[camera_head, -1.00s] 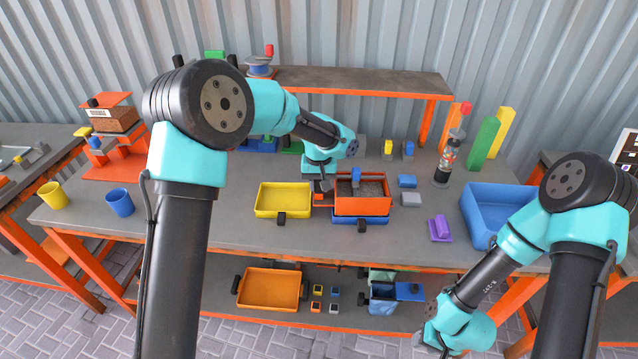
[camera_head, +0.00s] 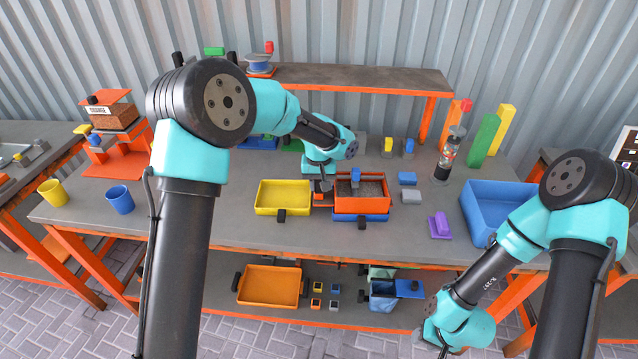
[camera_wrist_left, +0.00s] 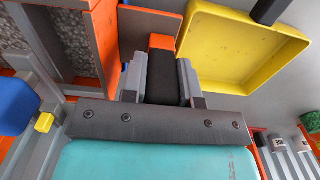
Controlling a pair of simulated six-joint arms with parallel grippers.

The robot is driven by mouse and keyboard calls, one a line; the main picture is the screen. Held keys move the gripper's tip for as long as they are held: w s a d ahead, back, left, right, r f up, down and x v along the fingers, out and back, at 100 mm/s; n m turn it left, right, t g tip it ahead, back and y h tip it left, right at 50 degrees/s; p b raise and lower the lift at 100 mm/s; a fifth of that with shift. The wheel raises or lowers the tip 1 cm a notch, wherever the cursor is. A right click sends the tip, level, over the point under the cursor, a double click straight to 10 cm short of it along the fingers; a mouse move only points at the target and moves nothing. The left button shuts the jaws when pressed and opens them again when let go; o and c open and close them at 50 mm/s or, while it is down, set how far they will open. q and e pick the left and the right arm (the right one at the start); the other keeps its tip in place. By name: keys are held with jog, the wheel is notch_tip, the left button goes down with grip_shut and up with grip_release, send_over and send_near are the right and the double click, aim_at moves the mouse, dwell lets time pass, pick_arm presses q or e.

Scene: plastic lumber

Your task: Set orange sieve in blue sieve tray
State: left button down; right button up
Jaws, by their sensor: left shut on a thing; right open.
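The orange sieve (camera_head: 376,197) holds grey gravel and sits over the blue sieve tray (camera_head: 360,217), whose front edge shows just beneath it. I cannot tell whether it is fully seated. My left gripper (camera_head: 324,184) is at the sieve's left side. In the left wrist view, the left gripper (camera_wrist_left: 160,72) is shut on the sieve's black handle, which has an orange part (camera_wrist_left: 162,42). The sieve (camera_wrist_left: 104,45) with its gravel shows at the upper left there. My right gripper (camera_head: 443,350) is low at the bottom edge, open, far from the sieve and mostly cut off.
A yellow tray (camera_head: 284,197) stands just left of the sieve. Blue and grey blocks (camera_head: 407,179) and a purple piece (camera_head: 439,226) lie right, before a large blue bin (camera_head: 480,222).

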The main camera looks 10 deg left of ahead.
pick_arm(q)
jog(key=c, duration=0.8)
grip_release()
notch_tip(320, 180, up, 17)
jog(key=shift+r, duration=0.2)
